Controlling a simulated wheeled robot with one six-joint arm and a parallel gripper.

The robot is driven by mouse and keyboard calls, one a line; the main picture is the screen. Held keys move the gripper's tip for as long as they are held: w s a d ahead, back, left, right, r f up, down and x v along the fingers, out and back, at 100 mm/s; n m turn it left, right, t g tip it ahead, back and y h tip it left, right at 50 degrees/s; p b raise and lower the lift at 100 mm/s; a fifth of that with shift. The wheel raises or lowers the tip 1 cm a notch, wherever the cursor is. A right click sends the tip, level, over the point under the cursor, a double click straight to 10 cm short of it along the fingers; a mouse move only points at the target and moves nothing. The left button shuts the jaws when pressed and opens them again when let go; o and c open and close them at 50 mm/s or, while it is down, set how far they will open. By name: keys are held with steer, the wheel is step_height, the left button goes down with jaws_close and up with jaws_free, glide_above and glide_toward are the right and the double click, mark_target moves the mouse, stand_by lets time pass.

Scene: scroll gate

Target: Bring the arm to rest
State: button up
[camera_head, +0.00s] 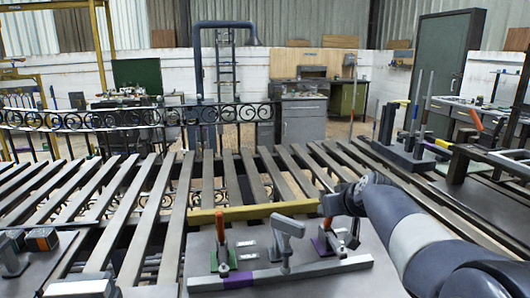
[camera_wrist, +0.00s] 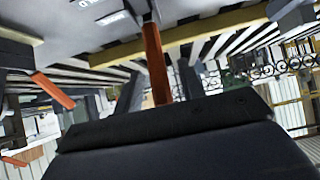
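My arm reaches in from the lower right in the head view. Its end, my gripper (camera_head: 346,200), is over the right part of the steel work plate (camera_head: 205,266), close to an upright orange clamp handle (camera_head: 331,207). I cannot tell whether it touches that handle. In the wrist view a dark body of mine fills the bottom, and an orange handle (camera_wrist: 155,62) stands just beyond it.
A grey bar (camera_head: 300,271) with a purple band lies along the plate's front. A second orange-handled clamp (camera_head: 221,236) and a grey clamp (camera_head: 285,236) stand there. A yellow bar (camera_head: 250,212) runs behind. A rack of upright posts (camera_head: 405,153) stands at right.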

steer(key=shift+f+b, duration=0.1)
steer(key=shift+b, duration=0.3)
steer(key=v, duration=1)
steer(key=x, duration=0.9)
steer(key=shift+w+a+f, duration=0.1)
steer(key=shift+w+p, duration=0.35)
steer(key=shift+p, duration=0.1)
steer(key=shift+w+r+p, duration=0.1)
steer(key=shift+r+p, duration=0.15)
steer(key=shift+p, duration=0.75)
steer(key=g+p, duration=0.1)
steer(key=p, duration=0.1)
steer(key=shift+w+a+p, duration=0.1)
steer(key=shift+w+p, duration=0.15)
steer(key=shift+p, duration=0.05)
steer(key=w+g+p, duration=0.1)
steer(key=p, duration=0.3)
steer(key=shift+a+r, duration=0.1)
